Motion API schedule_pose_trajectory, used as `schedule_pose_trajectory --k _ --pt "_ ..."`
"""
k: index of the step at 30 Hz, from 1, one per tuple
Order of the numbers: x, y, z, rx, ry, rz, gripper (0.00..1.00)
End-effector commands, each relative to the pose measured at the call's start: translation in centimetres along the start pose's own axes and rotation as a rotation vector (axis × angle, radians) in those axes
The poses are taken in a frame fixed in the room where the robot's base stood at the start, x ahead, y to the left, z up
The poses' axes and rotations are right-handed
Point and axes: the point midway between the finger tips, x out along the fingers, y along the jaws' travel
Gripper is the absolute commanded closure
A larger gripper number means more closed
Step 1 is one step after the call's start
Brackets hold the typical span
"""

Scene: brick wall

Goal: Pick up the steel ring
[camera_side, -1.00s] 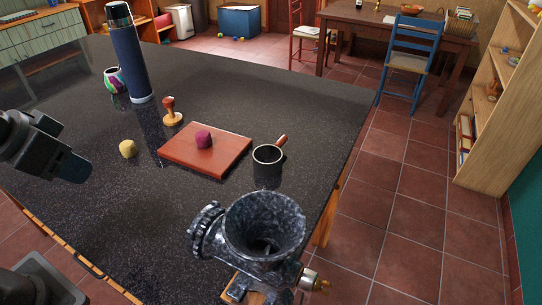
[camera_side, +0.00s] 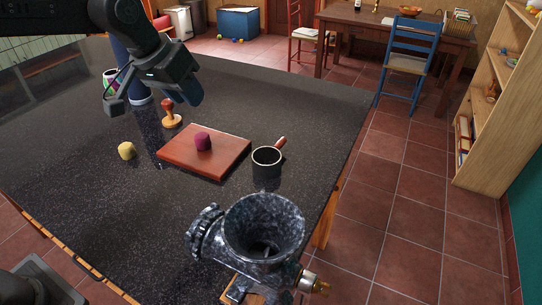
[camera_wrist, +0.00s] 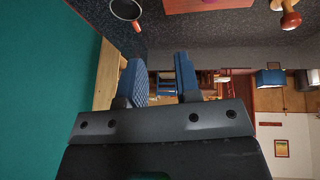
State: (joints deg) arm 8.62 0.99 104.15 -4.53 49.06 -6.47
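I cannot make out a steel ring in either view. My gripper (camera_side: 152,98) is above the far left part of the dark speckled table (camera_side: 95,185), in front of a blue flask (camera_side: 120,52). Its two fingers are apart with nothing seen between them; in the wrist view the open fingers (camera_wrist: 161,62) point toward the room beyond the table. My arm hides most of the flask and part of the patterned cup (camera_side: 109,76).
A wooden stamp (camera_side: 171,116), yellow lump (camera_side: 126,151), red board (camera_side: 205,165) with a purple lump (camera_side: 203,142), and black pan (camera_side: 267,165) are on the table. A stone-look grinder (camera_side: 262,235) stands at the near edge. The left front tabletop is clear.

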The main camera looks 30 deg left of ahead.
Motion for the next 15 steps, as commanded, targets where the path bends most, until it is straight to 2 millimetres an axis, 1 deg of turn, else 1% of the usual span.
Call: schedule_pose_trajectory --k 1,2,3,6,10,12,15 --pt "2.0 1.1 -1.6 0.000 -0.015 0.011 0.69" --pt "2.9 1.6 -2.5 -0.002 -0.018 0.018 0.69" --pt "4.3 2.4 -3.5 -0.006 -0.023 0.026 0.69" --pt "7.4 4.1 -5.6 -0.011 -0.033 0.043 0.69" --pt "10.6 5.7 -7.0 -0.019 -0.043 0.060 0.69" --pt "11.7 6.2 -7.5 -0.021 -0.046 0.065 0.69" --pt "12.6 6.6 -7.7 -0.023 -0.049 0.068 0.69"
